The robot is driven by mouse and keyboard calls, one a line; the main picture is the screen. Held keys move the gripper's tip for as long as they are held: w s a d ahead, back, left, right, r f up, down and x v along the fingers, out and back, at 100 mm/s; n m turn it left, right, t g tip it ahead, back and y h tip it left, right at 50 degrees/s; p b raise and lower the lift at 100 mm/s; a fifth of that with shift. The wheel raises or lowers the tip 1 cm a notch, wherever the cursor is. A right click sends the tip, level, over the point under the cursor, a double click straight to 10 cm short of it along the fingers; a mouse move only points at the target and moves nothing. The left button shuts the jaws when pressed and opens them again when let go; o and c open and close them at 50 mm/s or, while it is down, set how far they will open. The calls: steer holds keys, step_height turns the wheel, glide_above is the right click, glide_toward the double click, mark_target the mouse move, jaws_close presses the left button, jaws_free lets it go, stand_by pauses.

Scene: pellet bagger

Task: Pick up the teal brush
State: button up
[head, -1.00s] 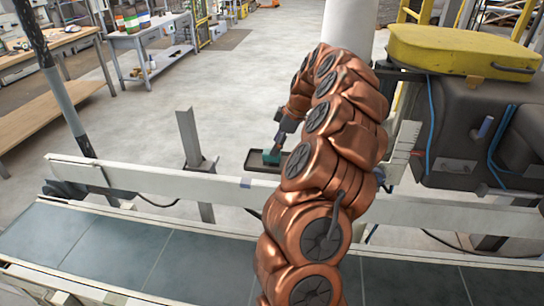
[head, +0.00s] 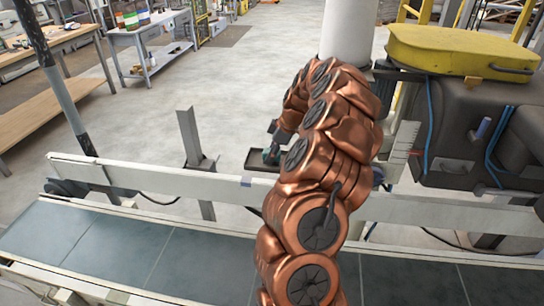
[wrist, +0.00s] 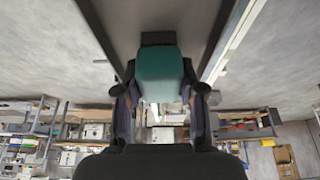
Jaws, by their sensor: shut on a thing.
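The teal brush (wrist: 160,75) shows in the wrist view as a teal block with a dark end at the top. My gripper (wrist: 160,98) is shut on it, with one dark finger against each side. In the head view my gripper is small and partly hidden behind my copper-coloured arm, close to a small dark tray (head: 252,158) beyond the conveyor rail. I cannot tell from the head view how far the brush is above the tray.
A pale rail (head: 130,176) runs along the far side of the grey conveyor (head: 110,245). A metal post (head: 189,137) stands left of the tray. A dark machine with a yellow lid (head: 455,52) stands at right.

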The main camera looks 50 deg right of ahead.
mark_target(269, 150)
steer(key=c, duration=0.5)
steer(key=shift+r, duration=0.15)
steer(key=shift+r+b, duration=0.65)
steer(key=shift+r, duration=0.95)
steer(key=s+a+b, duration=0.1)
steer(key=s+a, duration=0.2)
steer(key=s, duration=0.1)
steer(key=s+a+r+b, duration=0.1)
steer(key=s+a, duration=0.2)
steer(key=s, duration=0.1)
steer(key=s+a+b, duration=0.1)
steer(key=s+a, duration=0.3)
steer(key=shift+s+r, duration=0.2)
steer(key=shift+r, duration=0.1)
